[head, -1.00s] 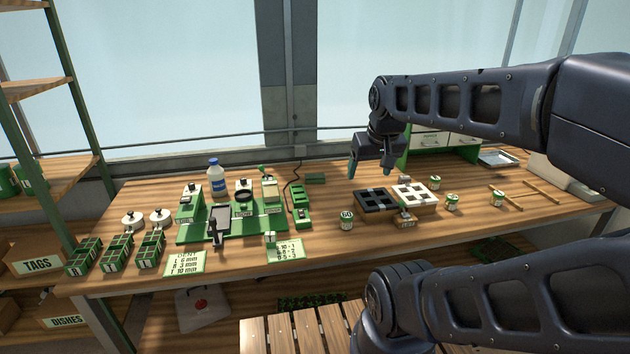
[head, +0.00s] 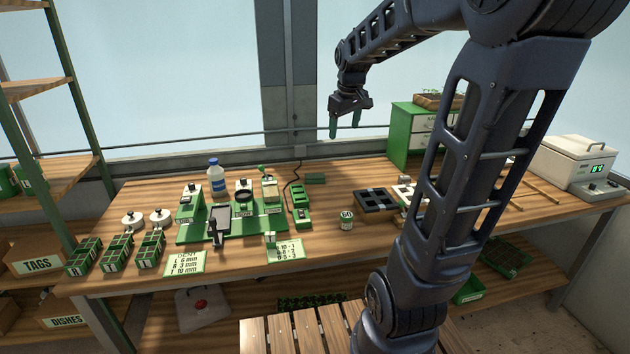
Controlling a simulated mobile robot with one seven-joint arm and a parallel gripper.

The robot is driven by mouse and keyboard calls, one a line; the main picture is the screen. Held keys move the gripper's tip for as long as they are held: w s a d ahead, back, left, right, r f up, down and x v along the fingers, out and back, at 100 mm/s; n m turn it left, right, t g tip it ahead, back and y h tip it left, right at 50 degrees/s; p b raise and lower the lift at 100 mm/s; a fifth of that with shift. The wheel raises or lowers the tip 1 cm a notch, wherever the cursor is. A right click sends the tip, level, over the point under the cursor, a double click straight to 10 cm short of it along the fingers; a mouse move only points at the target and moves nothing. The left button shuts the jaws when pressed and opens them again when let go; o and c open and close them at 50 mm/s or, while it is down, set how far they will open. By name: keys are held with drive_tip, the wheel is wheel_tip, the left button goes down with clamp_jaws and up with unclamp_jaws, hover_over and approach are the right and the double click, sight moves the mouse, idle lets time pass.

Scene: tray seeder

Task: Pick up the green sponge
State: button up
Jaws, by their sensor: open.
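A small flat green block (head: 315,178), which looks like the green sponge, lies on the wooden bench near its back edge, right of the dark cable. My gripper (head: 344,125) is in the air above and a little right of it, fingers pointing down. Its two green-tipped fingers are apart with nothing between them. It does not touch the block.
The green seeder board (head: 185,236) with its devices and a blue-labelled bottle (head: 214,172) stand to the left. A green slotted holder (head: 301,214) is in front of the block.

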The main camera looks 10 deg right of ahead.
drive_tip(key=w+f+n+g, duration=0.1)
drive_tip(key=w+f+n, duration=0.2)
drive_tip(key=w, duration=1)
drive_tip(key=n+g, duration=0.2)
drive_tip(key=n, duration=0.6)
hover_over(314, 176)
wheel_tip(314, 176, down, 23)
wheel_tip(314, 176, down, 11)
drive_tip(key=shift+w, duration=0.1)
drive_tip(key=shift+c, duration=0.2)
drive_tip(key=c, duration=1)
